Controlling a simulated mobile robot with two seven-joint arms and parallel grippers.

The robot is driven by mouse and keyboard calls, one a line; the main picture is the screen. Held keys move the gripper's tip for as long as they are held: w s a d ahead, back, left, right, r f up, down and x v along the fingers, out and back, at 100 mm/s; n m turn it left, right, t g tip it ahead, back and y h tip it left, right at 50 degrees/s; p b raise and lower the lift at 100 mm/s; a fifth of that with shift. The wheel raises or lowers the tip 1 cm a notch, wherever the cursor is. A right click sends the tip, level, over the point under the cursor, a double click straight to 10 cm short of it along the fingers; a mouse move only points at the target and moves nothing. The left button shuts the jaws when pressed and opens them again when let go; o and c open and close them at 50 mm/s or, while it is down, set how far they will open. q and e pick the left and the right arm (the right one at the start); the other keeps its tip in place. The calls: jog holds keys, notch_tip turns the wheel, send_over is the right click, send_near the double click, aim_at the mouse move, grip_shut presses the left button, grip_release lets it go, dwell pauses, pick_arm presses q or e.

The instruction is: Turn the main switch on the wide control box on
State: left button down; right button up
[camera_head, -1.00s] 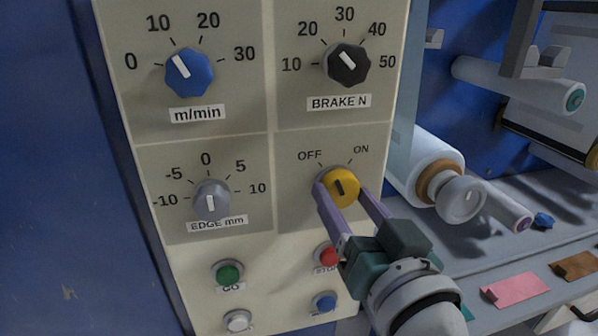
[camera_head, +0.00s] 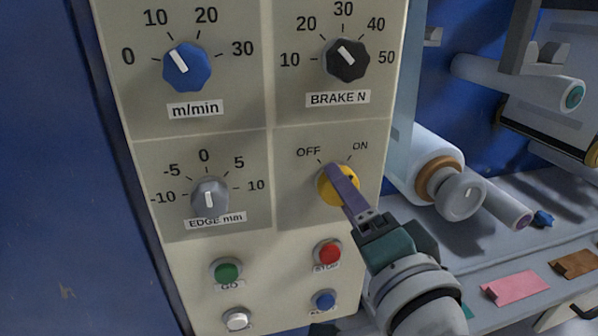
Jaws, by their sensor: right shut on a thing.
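The main switch is a yellow round knob (camera_head: 325,190) on the cream control box (camera_head: 255,185), below the labels OFF and ON. My right gripper (camera_head: 333,170) reaches it from the lower right and is shut on the knob. Its purple fingers appear nearly edge-on, one in front of the other, and cover the knob's middle. A bit of dark pointer shows right of the fingers, seemingly on the side towards ON. The fingers hide the rest, so the exact setting is unclear. My left gripper is not in view.
A red button (camera_head: 328,253) and a blue button (camera_head: 323,300) sit just below the switch, close to my right wrist. A black BRAKE knob (camera_head: 347,60) is above, a grey EDGE knob (camera_head: 210,197) to the left. White rollers (camera_head: 425,165) stand right of the box.

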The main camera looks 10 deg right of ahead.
jog(key=shift+m, duration=0.9)
jog(key=o, duration=1.4)
jog(key=s, duration=1)
jog(key=shift+d, duration=0.15)
jog(key=shift+p, duration=0.3)
